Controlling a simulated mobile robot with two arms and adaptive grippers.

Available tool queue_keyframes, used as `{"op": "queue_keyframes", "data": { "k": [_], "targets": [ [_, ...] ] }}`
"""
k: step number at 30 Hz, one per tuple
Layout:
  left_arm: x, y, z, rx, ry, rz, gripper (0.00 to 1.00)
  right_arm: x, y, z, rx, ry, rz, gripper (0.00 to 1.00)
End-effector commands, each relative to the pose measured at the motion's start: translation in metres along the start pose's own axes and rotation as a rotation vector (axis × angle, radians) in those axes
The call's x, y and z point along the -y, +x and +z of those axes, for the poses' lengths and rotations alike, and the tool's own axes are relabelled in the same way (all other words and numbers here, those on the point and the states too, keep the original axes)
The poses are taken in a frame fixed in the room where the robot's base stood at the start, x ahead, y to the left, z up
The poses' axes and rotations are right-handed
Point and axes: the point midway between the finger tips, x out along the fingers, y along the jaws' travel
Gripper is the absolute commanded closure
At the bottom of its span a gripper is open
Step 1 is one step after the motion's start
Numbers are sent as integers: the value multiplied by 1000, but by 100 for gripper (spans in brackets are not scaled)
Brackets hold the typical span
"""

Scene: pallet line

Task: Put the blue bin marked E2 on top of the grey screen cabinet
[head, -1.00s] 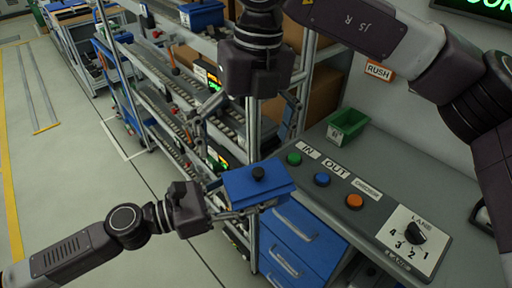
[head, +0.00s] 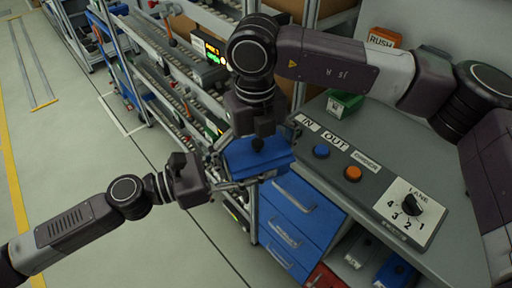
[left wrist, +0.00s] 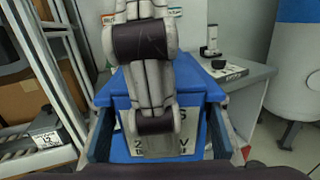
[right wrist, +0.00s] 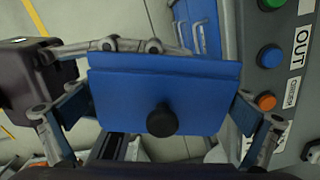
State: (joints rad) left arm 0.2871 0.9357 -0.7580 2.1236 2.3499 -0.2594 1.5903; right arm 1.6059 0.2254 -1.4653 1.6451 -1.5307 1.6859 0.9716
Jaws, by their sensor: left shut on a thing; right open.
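My left gripper (head: 222,186) is shut on a lidded blue bin (head: 258,160) and holds it up beside the bench. The bin's lid (right wrist: 165,90) has a black knob (right wrist: 162,120). I cannot surely pick out the grey screen cabinet.
The bench (head: 380,145) holds a green bin (head: 345,103) and a panel with blue (head: 321,151) and orange (head: 353,174) buttons and a lane dial (head: 411,205). Blue drawers (head: 288,236) stand below. A roller rack with a lit screen (head: 212,52) stands behind. Floor at left is clear.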

Motion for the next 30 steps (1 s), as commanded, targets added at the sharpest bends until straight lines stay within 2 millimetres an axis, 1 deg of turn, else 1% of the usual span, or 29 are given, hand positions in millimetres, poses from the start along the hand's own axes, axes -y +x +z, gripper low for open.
{"op": "queue_keyframes", "data": {
  "k": [3, 10, 23, 24, 29, 30],
  "targets": [
    [0, 0, 2, 3, 1, 0, 95, 0, 4, 0, 0, 0, 0, 0],
    [0, 0, 2, 3, 2, 0, 95, 0, 4, 0, 0, 0, 0, 0],
    [0, 1, 3, 5, 2, -1, 95, -2, 4, 0, 0, -2, 4, 47],
    [0, 1, 3, 6, 2, -1, 51, -2, 3, 0, 1, -2, 5, 49],
    [0, 0, 2, 4, 2, 0, 33, -1, 3, 0, 1, -2, 3, 49],
    [0, 0, 2, 4, 2, 0, 32, -1, 3, 0, 1, -2, 3, 49]
  ]
}}
